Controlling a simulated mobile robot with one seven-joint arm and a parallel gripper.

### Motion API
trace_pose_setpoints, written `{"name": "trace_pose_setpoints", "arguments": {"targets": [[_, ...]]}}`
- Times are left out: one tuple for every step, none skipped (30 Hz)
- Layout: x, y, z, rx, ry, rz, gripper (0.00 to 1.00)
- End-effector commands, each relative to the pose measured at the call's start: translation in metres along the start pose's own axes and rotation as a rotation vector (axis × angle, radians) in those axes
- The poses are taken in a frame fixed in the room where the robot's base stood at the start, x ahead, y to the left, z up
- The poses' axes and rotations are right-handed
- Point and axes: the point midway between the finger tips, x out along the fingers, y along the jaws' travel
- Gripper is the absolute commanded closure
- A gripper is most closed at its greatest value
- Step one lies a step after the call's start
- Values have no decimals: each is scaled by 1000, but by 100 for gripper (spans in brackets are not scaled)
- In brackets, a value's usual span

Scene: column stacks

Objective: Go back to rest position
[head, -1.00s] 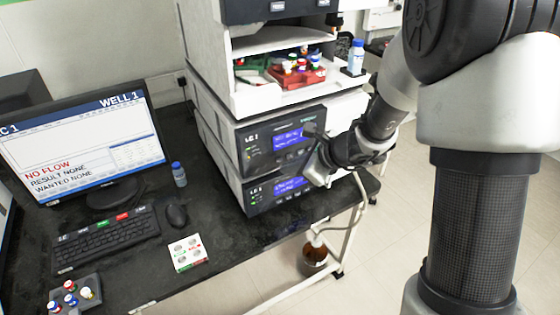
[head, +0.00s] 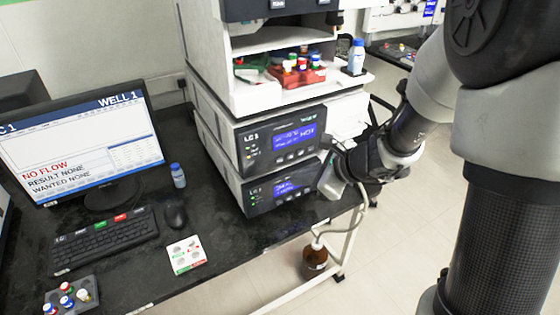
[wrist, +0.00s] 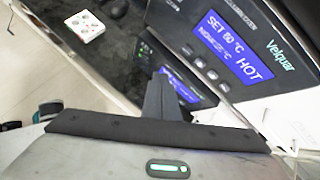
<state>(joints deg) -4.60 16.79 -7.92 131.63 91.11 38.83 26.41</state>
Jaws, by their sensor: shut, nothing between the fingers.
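My gripper (head: 328,182) is at the right front of the stacked instrument units, close to the lower unit (head: 278,190) and below the upper one (head: 280,140). Its fingers are shut together with nothing between them, as the wrist view also shows (wrist: 163,97). The wrist view shows the upper unit's blue display (wrist: 228,45) reading "SET 60 °C" and "HOT". The lower unit's display (wrist: 180,85) is partly covered by the fingers. Any gap between fingertips and the lower unit is hard to judge.
A black bench (head: 225,235) holds a monitor (head: 85,145), keyboard (head: 105,240), mouse (head: 174,214) and patterned card (head: 186,254). A red rack of vials (head: 298,75) and a blue-capped bottle (head: 357,57) stand above the units. A brown bottle (head: 315,260) is below.

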Motion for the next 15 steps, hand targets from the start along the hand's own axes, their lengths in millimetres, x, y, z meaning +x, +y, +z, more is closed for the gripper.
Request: {"name": "trace_pose_setpoints", "arguments": {"targets": [[0,0,0,0,0,0,100],[0,0,0,0,0,0,100],[0,0,0,0,0,0,100],[0,0,0,0,0,0,100],[0,0,0,0,0,0,100],[0,0,0,0,0,0,100],[0,0,0,0,0,0,100],[0,0,0,-1,0,0,100],[-2,0,2,-7,-1,1,100],[-4,0,4,-21,-3,3,100],[-8,1,9,-43,-5,7,100],[-17,3,17,-91,-10,14,100],[-26,6,26,-141,-15,22,100],[-36,9,35,-204,-19,33,100],[-54,15,48,-305,-23,48,100]]}}
